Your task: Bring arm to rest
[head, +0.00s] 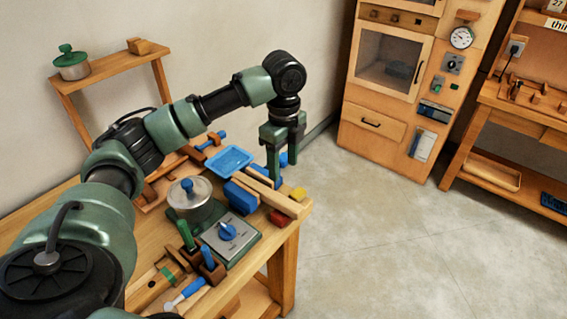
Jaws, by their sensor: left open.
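My left arm reaches in from the lower left, arches over the workbench (150,250) and bends down at the wrist. My left gripper (283,172) points downward over the bench's far right end, its green fingers apart. It holds nothing that I can see. A blue block and a wooden bar lie close to the fingertips in the picture; I cannot tell whether they touch. My right gripper does not show.
A shelf (110,66) stands behind. A wooden cabinet (385,85) stands at the back. The floor (400,240) on the right is clear.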

